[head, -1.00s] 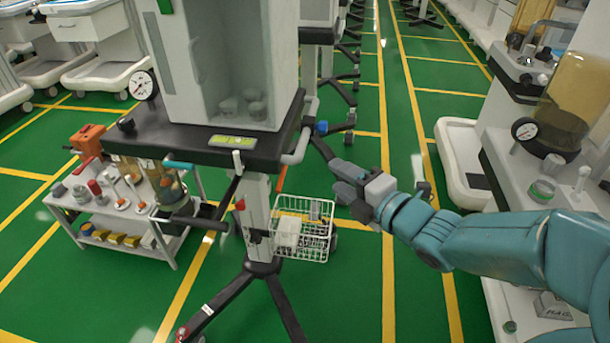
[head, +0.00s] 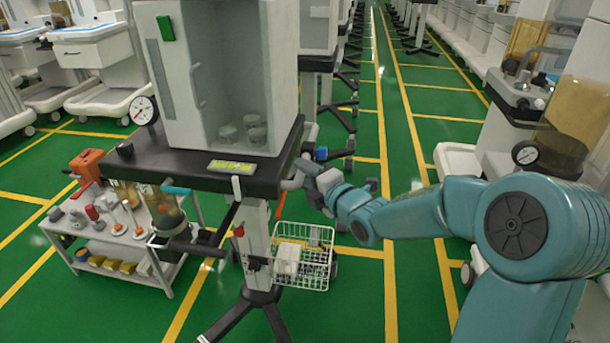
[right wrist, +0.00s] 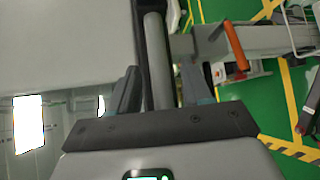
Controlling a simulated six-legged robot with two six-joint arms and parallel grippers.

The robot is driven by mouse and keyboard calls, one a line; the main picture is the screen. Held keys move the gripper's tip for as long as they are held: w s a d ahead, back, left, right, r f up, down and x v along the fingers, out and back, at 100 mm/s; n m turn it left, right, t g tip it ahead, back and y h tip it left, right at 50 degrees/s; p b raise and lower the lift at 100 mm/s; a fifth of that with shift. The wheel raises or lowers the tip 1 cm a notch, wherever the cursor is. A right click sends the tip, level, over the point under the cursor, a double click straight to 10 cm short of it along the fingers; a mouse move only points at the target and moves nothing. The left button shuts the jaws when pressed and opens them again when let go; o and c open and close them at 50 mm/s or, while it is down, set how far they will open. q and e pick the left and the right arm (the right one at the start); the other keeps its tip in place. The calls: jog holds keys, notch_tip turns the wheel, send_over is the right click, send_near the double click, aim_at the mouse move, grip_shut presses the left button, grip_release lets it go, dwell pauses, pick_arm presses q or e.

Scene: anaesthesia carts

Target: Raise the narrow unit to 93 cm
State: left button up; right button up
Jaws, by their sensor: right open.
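The narrow unit is a white cabinet (head: 225,80) on a black platform (head: 200,163), carried by a white column (head: 257,235) on dark legs. A lit yellow-green display (head: 232,167) is on the platform's front edge. A grey handle (head: 291,184) sits at its right corner. My right gripper (head: 305,172) is at this handle. In the right wrist view the open fingers of my right gripper (right wrist: 160,85) stand on either side of the grey handle bar (right wrist: 157,60); contact cannot be told. An orange lever (right wrist: 236,45) is right of the fingers. My left gripper is not in view.
A white wire basket (head: 303,258) hangs at the column. A low white trolley (head: 105,240) with several bottles stands to the left. Benches with a gauge (head: 524,153) stand to the right. A green aisle with yellow lines (head: 390,110) runs between.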

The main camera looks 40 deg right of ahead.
jog(key=shift+w, duration=0.45)
grip_shut()
notch_tip(320, 180, up, 8)
jog(key=shift+r+p, duration=0.15)
jog(key=shift+p, duration=0.85)
grip_release()
jog(key=shift+f, duration=0.25)
jog(key=shift+s+r, duration=0.1)
